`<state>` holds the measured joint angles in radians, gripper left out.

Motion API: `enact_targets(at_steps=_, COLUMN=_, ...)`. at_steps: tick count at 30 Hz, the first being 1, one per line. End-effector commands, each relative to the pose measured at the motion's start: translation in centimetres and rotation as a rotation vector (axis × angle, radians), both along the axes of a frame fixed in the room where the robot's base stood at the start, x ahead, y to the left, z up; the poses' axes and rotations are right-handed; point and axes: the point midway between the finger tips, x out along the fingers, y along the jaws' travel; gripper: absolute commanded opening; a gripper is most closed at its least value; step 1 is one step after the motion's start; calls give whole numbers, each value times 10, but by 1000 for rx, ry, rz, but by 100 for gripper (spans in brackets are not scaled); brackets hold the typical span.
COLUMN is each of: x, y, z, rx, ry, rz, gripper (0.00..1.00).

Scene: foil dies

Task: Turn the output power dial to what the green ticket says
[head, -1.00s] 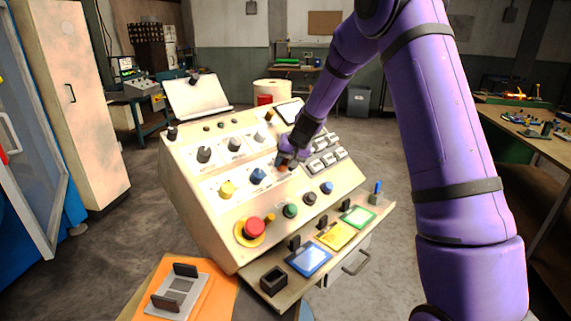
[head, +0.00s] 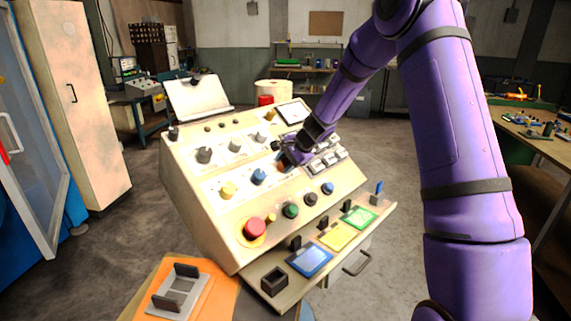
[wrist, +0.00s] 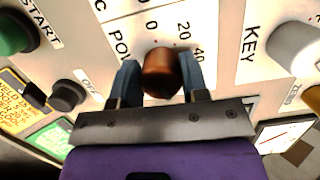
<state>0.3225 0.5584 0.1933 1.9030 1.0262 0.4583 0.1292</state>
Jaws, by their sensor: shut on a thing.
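The output power dial is a copper-brown round knob (wrist: 160,72) on the sloping console. Part of the word "POW" and the marks 0, 20 and 40 show around it in the wrist view. My gripper (wrist: 161,80) is shut on this dial, one blue finger on each side. In the head view my gripper (head: 288,159) is at the panel's middle and mostly hides the dial. The green ticket (head: 360,217) lies on the console's front ledge, at its right end; its writing is too small to read. I cannot see the dial's pointer.
A blue knob (head: 259,177) and a yellow knob (head: 228,189) stand left of my gripper. A red button (head: 254,229) is lower down. Yellow (head: 339,236) and blue (head: 310,261) tickets share the ledge.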

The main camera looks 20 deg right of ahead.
Motion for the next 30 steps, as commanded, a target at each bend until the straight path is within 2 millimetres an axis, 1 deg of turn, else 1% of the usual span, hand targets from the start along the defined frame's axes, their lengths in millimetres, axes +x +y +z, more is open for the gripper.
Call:
enact_targets(at_steps=6, x=0, y=0, z=0, rx=67, ry=27, rz=-101, gripper=17)
enact_targets(at_steps=12, x=0, y=0, z=0, rx=101, ry=40, rz=-155, gripper=17)
enact_targets(at_steps=29, x=0, y=0, z=0, rx=115, ry=45, rz=-177, gripper=17)
enact_targets(at_steps=30, x=0, y=0, z=0, rx=115, ry=45, rz=-177, gripper=48)
